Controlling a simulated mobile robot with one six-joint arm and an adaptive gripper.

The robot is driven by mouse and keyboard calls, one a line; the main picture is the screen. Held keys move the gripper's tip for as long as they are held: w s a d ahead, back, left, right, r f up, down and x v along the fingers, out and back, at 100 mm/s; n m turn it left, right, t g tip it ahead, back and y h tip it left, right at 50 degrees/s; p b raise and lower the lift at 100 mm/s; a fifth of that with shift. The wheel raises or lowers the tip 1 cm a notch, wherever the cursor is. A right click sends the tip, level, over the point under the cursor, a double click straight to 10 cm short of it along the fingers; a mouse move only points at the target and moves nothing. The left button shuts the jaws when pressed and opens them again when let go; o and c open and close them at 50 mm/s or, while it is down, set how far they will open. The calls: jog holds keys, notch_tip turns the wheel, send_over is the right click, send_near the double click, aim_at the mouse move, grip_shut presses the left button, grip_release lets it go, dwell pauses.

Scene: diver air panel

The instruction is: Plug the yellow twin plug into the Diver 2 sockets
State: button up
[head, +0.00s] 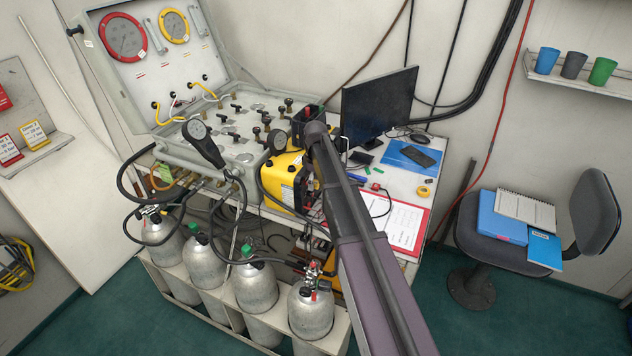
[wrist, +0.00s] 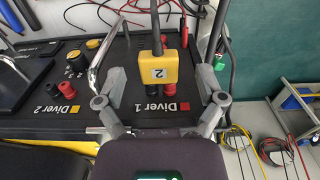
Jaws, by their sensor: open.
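In the wrist view the yellow twin plug (wrist: 158,72), marked 2, stands with its black cable rising from it. It is at the Diver 1 label (wrist: 162,107), over a red and a black socket part; I cannot tell how deep it sits. My gripper (wrist: 160,74) is open, with one finger on each side of the plug and visible gaps. The Diver 2 label (wrist: 55,111) is at the left, beside a red socket (wrist: 68,112) and a black socket (wrist: 88,106). In the head view my arm hides the gripper and plug; the yellow unit (head: 283,181) shows beside it.
A yellow-black knob (wrist: 99,48) and a slanted metal lever or handle stand left of the plug. Red and black leads lie behind. In the head view a monitor (head: 378,108), a gauge panel (head: 150,62) and gas cylinders (head: 255,288) surround the bench.

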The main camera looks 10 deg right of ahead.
dwell(0.3)
grip_shut()
dwell(0.4)
jog(key=shift+s+d, duration=0.5)
jog(key=shift+d, duration=0.2)
jog(key=shift+s+d, duration=0.5)
jog(key=shift+d, duration=0.2)
dwell(0.5)
dwell(0.3)
